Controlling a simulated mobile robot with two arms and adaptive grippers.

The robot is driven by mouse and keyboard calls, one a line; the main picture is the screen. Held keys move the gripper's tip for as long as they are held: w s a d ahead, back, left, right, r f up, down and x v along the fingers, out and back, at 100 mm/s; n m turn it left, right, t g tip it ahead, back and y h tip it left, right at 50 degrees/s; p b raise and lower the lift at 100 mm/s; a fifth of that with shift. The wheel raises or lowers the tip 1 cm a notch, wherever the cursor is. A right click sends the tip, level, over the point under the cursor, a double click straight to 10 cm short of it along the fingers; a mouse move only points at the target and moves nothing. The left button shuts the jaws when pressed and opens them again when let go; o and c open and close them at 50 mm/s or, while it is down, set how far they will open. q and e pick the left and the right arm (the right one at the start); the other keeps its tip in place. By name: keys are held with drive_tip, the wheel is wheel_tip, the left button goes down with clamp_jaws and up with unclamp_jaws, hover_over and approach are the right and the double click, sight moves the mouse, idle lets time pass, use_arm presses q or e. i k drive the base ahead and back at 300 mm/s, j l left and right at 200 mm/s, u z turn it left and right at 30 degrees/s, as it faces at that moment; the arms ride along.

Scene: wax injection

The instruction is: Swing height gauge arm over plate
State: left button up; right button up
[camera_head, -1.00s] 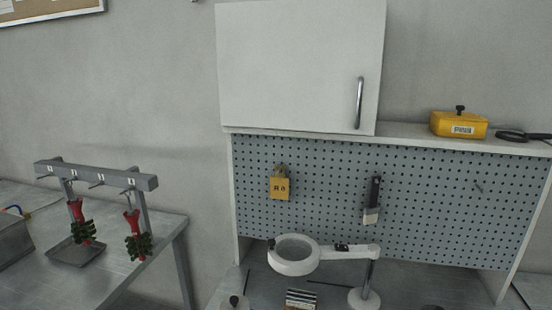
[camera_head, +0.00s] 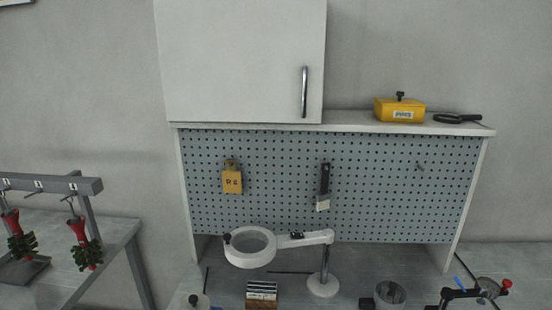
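At the bottom right corner of the head view is a dark device (camera_head: 462,293) with a black horizontal arm, a round grey part and a red knob. It may be the height gauge; its lower part is cut off by the frame edge. I cannot make out a plate under its arm. Neither of my grippers is in view.
A white ring magnifier (camera_head: 250,262) on a post stands on the bench. A striped block (camera_head: 262,290), a grey cup (camera_head: 390,295) and a knobbed lid (camera_head: 199,300) are nearby. Behind are a pegboard (camera_head: 400,190) and a cabinet (camera_head: 240,60). A rack (camera_head: 50,185) holds red-and-green trees.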

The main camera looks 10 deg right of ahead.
sight(481, 290)
drive_tip(key=z, duration=1.7)
drive_tip(key=i+l+u, duration=0.15)
drive_tip(key=l+u, duration=0.3)
drive_tip(key=i+l+u, duration=0.1)
drive_tip(key=l+u, duration=0.4)
